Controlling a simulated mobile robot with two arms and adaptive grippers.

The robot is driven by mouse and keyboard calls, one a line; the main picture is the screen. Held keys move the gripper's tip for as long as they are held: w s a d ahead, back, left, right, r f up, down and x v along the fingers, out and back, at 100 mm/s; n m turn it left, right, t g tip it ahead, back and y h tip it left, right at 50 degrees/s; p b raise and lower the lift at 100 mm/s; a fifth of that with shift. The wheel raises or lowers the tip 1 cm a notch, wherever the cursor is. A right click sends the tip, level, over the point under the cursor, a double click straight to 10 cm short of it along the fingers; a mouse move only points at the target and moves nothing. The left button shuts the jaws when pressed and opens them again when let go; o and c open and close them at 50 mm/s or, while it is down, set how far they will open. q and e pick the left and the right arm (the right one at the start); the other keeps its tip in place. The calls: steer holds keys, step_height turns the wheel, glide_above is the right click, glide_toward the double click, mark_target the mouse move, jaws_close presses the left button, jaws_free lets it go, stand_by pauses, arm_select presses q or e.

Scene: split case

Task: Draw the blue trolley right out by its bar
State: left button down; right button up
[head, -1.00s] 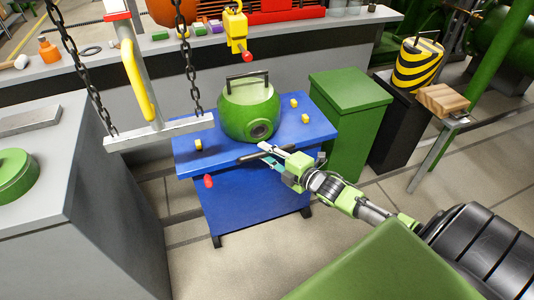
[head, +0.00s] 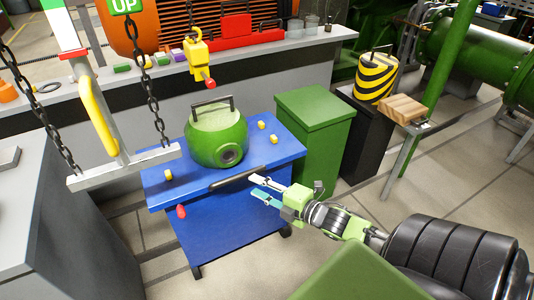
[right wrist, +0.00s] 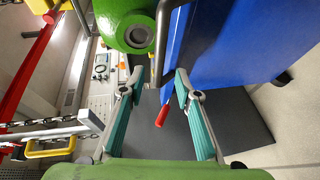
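The blue trolley (head: 225,230) stands on the floor and carries a round green vessel (head: 215,138) with a black handle. Its dark bar (head: 232,180) runs along the near edge of its top. In the head view my right gripper (head: 251,184) is open beside the bar's right part, fingertips close to it. In the right wrist view the bar (right wrist: 158,55) shows ahead of and between the spread fingertips of my right gripper (right wrist: 160,76), with nothing gripped; contact cannot be told. A red knob (head: 181,211) sticks out at the trolley's front left. My left gripper is out of view.
A green bin (head: 315,130) stands close on the trolley's right. A grey cabinet (head: 50,240) stands left. A metal beam (head: 125,168) on chains hangs over the trolley's left side, and a yellow hook (head: 199,55) hangs behind. Floor right of the trolley is open.

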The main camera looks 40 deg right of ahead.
steer(key=shift+v, duration=1.55)
